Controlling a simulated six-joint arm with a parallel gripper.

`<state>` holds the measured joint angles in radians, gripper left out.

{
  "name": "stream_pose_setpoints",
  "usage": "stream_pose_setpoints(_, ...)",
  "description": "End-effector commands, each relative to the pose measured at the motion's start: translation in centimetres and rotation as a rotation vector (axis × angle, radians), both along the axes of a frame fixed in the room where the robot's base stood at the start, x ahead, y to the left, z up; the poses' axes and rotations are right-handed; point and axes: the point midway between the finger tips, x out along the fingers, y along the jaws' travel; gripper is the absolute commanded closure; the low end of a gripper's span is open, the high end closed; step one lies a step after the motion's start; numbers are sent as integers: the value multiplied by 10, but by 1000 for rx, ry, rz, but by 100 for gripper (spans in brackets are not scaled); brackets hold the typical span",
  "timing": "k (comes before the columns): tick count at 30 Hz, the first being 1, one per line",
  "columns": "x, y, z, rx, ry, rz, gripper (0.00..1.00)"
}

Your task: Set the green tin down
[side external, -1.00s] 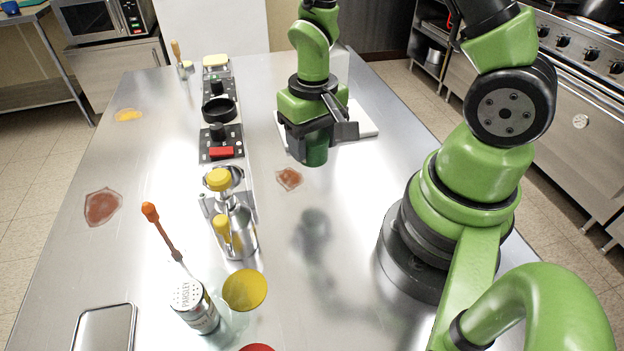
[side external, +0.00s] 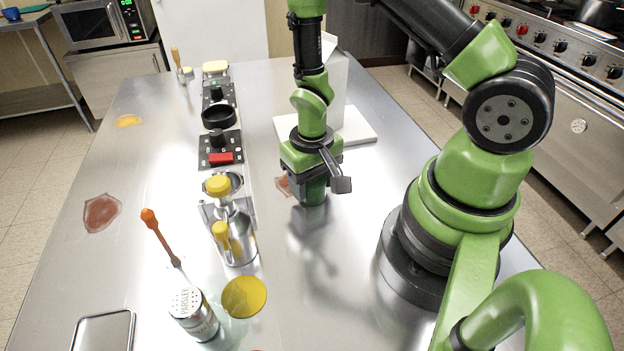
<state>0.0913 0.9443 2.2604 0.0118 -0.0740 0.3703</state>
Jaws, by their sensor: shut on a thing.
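The green tin (side external: 314,192) is a dark green cylinder in the side external view, right of the table's middle. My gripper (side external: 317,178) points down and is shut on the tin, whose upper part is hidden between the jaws. The tin is upright and low over the steel table (side external: 330,290). I cannot tell whether its bottom touches the surface.
A reddish spill (side external: 283,185) lies just left of the tin. A white board (side external: 358,126) with a pale carton (side external: 334,90) is behind. Steel bottles with yellow tops (side external: 238,245) and a parsley shaker (side external: 194,314) stand front left. Table in front of the tin is clear.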

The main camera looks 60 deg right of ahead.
Motion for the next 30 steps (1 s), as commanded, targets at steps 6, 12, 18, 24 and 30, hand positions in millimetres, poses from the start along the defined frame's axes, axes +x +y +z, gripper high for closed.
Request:
stream_pose_setpoints(6, 0, 0, -1, 0, 0, -1, 20)
stream_pose_setpoints(12, 0, 0, -1, 0, 0, 0, 20)
stream_pose_setpoints(18, 1, 0, 11, 0, -3, 0, 20)
stream_pose_setpoints(24, 2, 0, 45, -1, -9, -1, 20)
stream_pose_setpoints(30, 2, 0, 83, -1, -9, 0, 20)
